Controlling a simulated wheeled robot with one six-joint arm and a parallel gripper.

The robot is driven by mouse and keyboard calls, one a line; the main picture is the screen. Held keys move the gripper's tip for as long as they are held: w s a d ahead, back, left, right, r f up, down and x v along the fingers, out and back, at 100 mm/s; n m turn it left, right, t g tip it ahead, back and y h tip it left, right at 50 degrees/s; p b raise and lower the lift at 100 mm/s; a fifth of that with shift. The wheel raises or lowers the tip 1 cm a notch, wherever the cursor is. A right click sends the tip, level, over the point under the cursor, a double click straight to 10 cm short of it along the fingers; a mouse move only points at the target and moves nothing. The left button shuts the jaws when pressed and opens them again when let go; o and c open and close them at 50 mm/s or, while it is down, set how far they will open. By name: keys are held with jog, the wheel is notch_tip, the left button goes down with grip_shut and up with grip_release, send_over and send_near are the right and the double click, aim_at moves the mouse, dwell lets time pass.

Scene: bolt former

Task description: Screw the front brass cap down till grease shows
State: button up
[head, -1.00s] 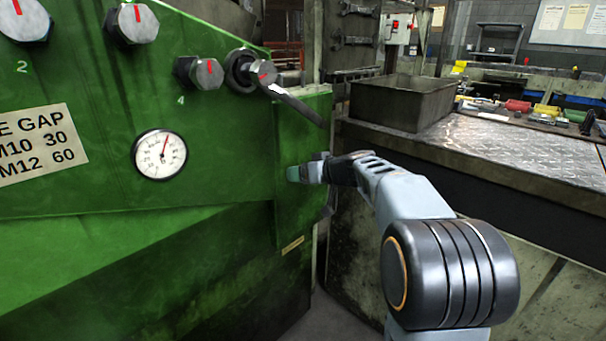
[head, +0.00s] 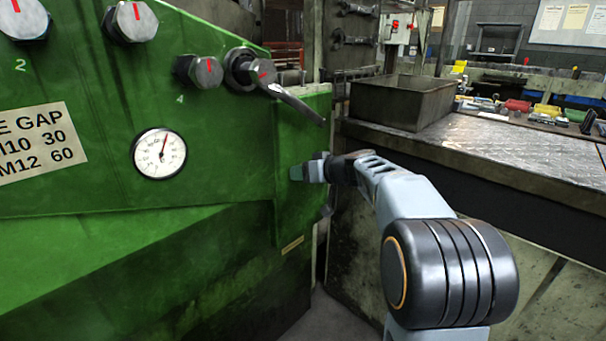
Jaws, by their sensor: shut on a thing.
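My gripper (head: 308,171) is at the right end face of the green machine (head: 230,200), below the spanner handle. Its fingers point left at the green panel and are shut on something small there. The brass cap is not visible; the fingers and the arm's end hide what is between them. I cannot see any grease.
A spanner (head: 295,103) sits on a hex nut just above my gripper. Several hex bolts with red marks and a round dial gauge (head: 159,153) are on the machine's face. A metal bin (head: 403,101) stands on the bench (head: 500,145) at right.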

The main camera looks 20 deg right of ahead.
jog(key=m+y+b, duration=0.1)
jog(key=m, duration=0.1)
jog(key=shift+f+m+g+y+b, duration=0.15)
jog(key=shift+m+g+y+b, duration=0.15)
jog(key=shift+b, duration=0.1)
jog(key=m+y+b, duration=0.1)
jog(key=m+y, duration=0.1)
jog(key=m, duration=0.1)
jog(key=m+y, duration=0.1)
jog(key=m, duration=0.3)
jog(key=shift+y, duration=0.4)
jog(key=shift+m+t+y, duration=0.4)
jog(key=shift+m+t, duration=0.1)
jog(key=shift+m, duration=1.2)
jog(key=o, duration=0.9)
jog(key=shift+o, duration=0.2)
